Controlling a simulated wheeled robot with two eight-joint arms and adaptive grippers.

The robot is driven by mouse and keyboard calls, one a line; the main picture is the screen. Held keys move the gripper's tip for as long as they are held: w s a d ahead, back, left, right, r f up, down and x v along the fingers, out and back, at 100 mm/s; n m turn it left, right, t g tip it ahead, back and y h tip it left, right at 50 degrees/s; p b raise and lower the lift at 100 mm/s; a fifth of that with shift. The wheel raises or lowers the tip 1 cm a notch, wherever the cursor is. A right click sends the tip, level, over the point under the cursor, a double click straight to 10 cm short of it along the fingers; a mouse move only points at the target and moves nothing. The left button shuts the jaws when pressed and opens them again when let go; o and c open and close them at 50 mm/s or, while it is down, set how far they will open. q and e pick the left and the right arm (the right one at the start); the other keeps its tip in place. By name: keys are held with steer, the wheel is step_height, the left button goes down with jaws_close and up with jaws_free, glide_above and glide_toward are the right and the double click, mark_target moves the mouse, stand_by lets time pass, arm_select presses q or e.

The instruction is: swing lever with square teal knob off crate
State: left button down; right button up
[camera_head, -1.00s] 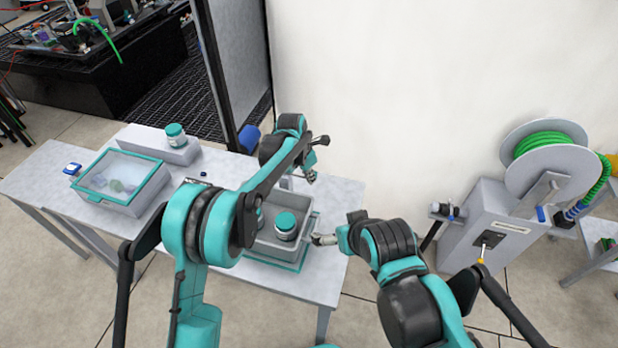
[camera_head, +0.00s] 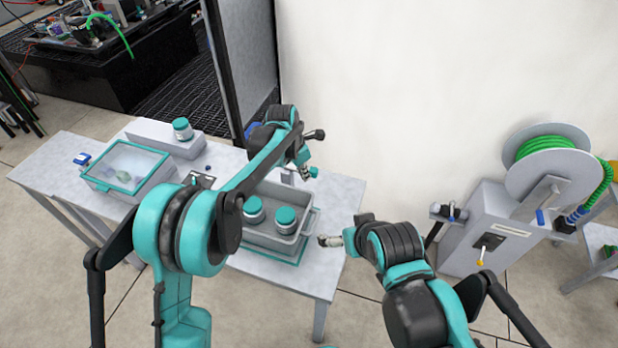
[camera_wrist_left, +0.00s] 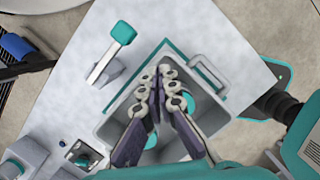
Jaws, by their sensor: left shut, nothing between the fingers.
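The lever's square teal knob (camera_wrist_left: 123,32) stands on a pale arm (camera_wrist_left: 103,67) at upper left in my left wrist view. The lever points away from the grey crate (camera_wrist_left: 108,132) and is not over it. In the head view the knob (camera_head: 313,172) shows just right of my left gripper (camera_head: 305,174). In the wrist view my left gripper (camera_wrist_left: 164,78) is shut and empty above the crate, apart from the knob. The crate (camera_head: 272,241) holds two teal-lidded jars (camera_head: 286,216). My right gripper (camera_head: 325,241) is beside the crate's right end; its jaws are too small to read.
A clear-lidded box (camera_head: 127,166) and a jar on a grey block (camera_head: 163,139) stand at the table's left. A hose reel (camera_head: 550,165) on a grey cabinet stands at right. The table's right edge lies close beyond the crate.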

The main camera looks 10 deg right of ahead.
arm_select(q)
steer(key=r, duration=0.1)
steer(key=s+r, duration=0.1)
steer(key=r, duration=0.2)
steer(key=shift+s+a+r+p, duration=0.15)
steer(key=shift+s+r+p, duration=0.1)
steer(key=shift+r+p, duration=0.15)
arm_select(e)
steer(key=shift+s+d+r, duration=0.1)
steer(key=shift+s+r, duration=0.2)
steer(key=shift+r, duration=0.3)
arm_select(q)
steer(key=shift+a, duration=0.1)
